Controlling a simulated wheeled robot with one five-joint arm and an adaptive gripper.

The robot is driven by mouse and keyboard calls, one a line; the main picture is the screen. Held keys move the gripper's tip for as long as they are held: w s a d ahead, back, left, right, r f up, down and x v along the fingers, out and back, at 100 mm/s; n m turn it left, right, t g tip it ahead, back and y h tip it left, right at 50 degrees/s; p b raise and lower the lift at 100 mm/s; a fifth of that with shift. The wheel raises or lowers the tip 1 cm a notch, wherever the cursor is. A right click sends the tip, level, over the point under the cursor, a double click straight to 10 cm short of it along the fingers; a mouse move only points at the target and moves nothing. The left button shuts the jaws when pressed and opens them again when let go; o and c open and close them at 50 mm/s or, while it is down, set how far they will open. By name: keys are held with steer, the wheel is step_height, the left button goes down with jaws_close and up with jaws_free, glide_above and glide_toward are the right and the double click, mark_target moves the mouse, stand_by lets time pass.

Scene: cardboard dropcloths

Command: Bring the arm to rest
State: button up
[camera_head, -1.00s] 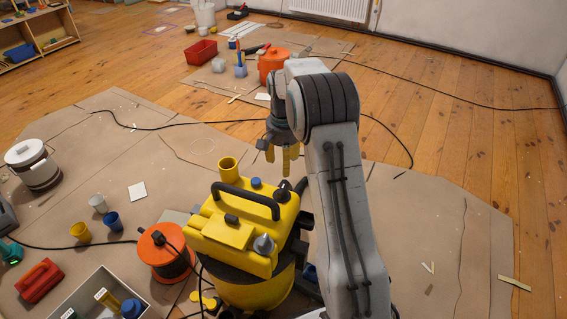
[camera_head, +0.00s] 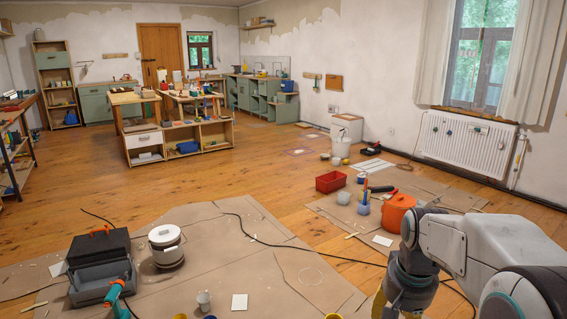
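My arm (camera_head: 465,250) comes in from the lower right corner, bent, with its pale links and dark joints close to the camera. My gripper (camera_head: 379,306) hangs down at its end at the bottom edge of the picture. Only a little of its yellow fingers shows. The fingertips are cut off by the frame, so I cannot see their spacing or whether they hold anything.
A brown dropcloth (camera_head: 225,255) carries an open grey toolbox (camera_head: 100,278), a white-topped canister (camera_head: 166,245) and a cup (camera_head: 204,300). Beyond lie a red bin (camera_head: 331,181), an orange container (camera_head: 398,213) and black cables. Wooden floor (camera_head: 220,190) is open toward the workbench (camera_head: 180,122).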

steer(key=s+a+r+n+t+p, duration=0.1)
steer(key=s+a+r+n+p, duration=0.1)
steer(key=s+r+p, duration=0.4)
steer(key=s+a+r+n+p, duration=0.2)
steer(key=s+r+p, duration=0.5)
steer(key=s, duration=0.5)
step_height(320, 180, up, 3)
steer(key=shift+s+a+f+n+t, duration=0.2)
steer(key=shift+a+n+t, duration=0.2)
steer(key=shift+n, duration=0.2)
